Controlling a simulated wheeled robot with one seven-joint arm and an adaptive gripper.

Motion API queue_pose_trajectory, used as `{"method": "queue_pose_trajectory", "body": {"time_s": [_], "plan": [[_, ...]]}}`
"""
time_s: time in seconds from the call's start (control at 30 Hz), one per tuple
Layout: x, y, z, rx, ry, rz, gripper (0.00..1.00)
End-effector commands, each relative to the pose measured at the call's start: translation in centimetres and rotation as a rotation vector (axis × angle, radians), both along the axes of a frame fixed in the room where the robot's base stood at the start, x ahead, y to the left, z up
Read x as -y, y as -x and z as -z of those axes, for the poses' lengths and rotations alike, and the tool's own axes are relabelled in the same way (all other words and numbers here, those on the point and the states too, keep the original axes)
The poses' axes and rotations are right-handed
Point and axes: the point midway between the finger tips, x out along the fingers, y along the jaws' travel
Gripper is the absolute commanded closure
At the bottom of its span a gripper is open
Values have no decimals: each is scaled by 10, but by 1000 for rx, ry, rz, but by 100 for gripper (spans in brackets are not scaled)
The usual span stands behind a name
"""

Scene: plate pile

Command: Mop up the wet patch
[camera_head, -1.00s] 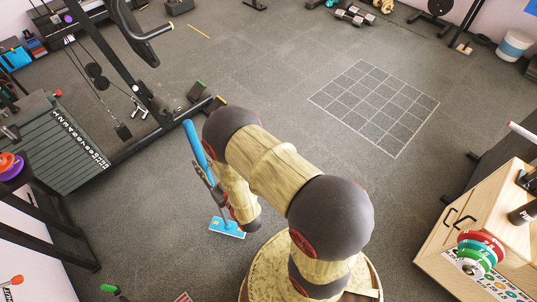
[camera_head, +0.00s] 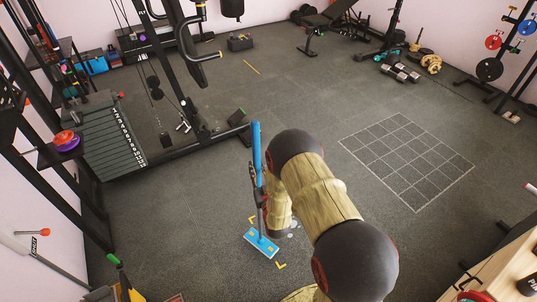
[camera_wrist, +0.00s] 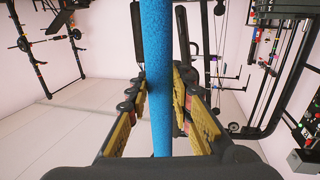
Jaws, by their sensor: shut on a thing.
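My gripper (camera_head: 259,190) is shut on the blue handle of a mop (camera_head: 256,146) and holds it nearly upright. In the wrist view, the gripper's fingers (camera_wrist: 158,88) stand on either side of the blue mop handle (camera_wrist: 158,45). A few pale, shiny spots (camera_head: 294,228) show on the floor just right of the mop head, partly hidden by my arm. I cannot tell the wet patch's full outline.
A cable weight machine (camera_head: 190,110) stands behind and left. A rack (camera_head: 50,150) lines the left wall. A white grid (camera_head: 407,160) is marked on the open grey floor at right. A wooden cabinet (camera_head: 505,265) is at the lower right. Dumbbells (camera_head: 400,72) lie at the back.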

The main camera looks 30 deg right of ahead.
Motion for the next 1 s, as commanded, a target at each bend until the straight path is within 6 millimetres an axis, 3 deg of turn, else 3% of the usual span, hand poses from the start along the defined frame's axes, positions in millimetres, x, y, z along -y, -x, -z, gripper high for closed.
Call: {"method": "queue_pose_trajectory", "body": {"time_s": [0.1,0.33,1.0], "plan": [[30,-16,-9,4,0,42,100],[61,-31,-15,3,0,84,100],[67,-33,-9,2,0,91,100]]}}
